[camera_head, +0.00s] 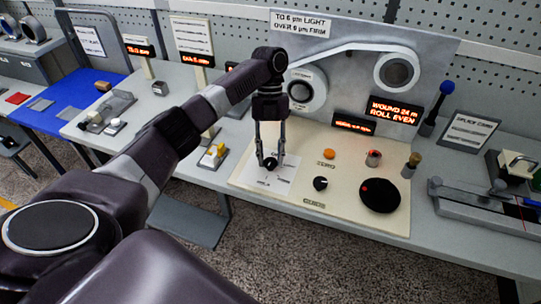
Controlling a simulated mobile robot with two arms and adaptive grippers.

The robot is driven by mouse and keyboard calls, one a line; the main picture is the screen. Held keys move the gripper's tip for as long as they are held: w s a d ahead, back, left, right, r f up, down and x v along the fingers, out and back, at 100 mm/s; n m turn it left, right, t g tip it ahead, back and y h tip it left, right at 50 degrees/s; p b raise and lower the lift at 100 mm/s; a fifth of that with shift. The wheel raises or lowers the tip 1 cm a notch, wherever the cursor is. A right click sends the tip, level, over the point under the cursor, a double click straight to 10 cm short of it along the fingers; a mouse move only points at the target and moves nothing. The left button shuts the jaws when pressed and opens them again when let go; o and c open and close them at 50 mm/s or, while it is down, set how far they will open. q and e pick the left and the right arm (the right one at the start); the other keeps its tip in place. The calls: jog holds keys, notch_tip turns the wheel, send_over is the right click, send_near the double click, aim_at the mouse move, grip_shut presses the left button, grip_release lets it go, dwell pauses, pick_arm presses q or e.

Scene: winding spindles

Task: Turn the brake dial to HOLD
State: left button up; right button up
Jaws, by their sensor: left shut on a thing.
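A small dark dial (270,165) sits on a white printed card (284,187) at the left of the cream control panel (260,202). The card's print is too small to read, so I cannot tell the setting. My left gripper (270,161) points down with its two fingers shut on this dial, and they partly hide it. My right gripper is not in view.
Behind stands a grey board (345,85) with two wheels and a white band. Lit displays (394,110) stand near it.

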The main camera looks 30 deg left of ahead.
pick_arm(q)
jog(key=shift+w+r, duration=0.1)
jog(key=shift+r, duration=0.05)
jog(key=o, duration=1.1)
jog(key=v, duration=1.1)
jog(key=shift+a+r, duration=0.15)
jog(key=shift+r, duration=0.25)
